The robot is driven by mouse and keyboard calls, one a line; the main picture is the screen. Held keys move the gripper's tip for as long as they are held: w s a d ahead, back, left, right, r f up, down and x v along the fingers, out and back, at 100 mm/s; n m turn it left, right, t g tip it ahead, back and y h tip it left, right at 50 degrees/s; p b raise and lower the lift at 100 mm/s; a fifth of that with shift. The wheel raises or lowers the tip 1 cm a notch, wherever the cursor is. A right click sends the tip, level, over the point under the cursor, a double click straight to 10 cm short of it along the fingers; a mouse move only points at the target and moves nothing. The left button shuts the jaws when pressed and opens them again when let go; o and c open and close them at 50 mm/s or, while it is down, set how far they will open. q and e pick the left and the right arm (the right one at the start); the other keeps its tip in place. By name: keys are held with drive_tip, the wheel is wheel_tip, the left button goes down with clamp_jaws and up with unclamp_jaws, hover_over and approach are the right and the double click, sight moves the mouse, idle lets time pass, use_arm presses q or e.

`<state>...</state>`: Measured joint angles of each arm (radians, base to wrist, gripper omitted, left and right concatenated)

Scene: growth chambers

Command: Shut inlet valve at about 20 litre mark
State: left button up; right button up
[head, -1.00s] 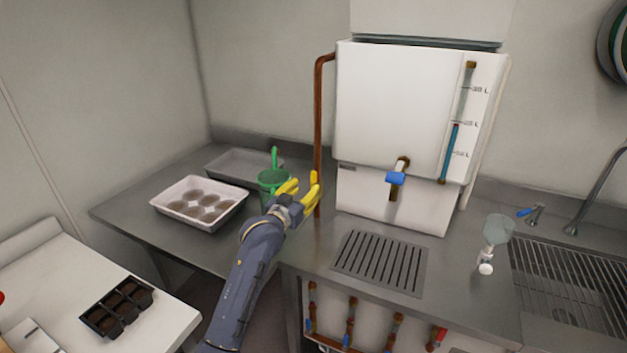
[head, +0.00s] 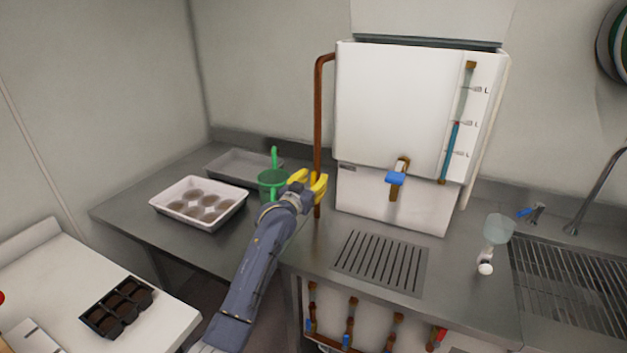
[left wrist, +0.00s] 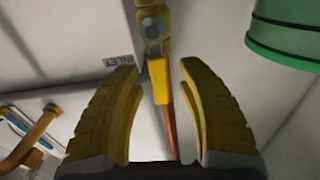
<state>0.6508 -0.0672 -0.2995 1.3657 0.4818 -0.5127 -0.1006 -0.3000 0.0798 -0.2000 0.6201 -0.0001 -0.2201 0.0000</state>
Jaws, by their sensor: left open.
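The white tank (head: 385,105) stands on the counter, with a copper pipe (head: 318,110) down its left side. In the left wrist view, a brass valve (left wrist: 152,28) with a yellow lever (left wrist: 158,80) sits on this pipe; the lever lies roughly along the pipe. My left gripper (head: 310,183) hides the valve in the head view. The gripper's yellow fingers are open (left wrist: 158,72), one on each side of the lever, with gaps visible. The sight gauge (head: 450,150) holds blue liquid up to a red marker near the middle mark; its numbers are unreadable. My right gripper is out of view.
A white tray (head: 198,203) of round pots is farther left. A blue-handled tap (head: 396,179) juts from the tank front above a drain grate (head: 380,262). A sink (head: 570,290) is at right.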

use_arm(q)
drive_tip(key=shift+c, duration=0.3)
clamp_jaws()
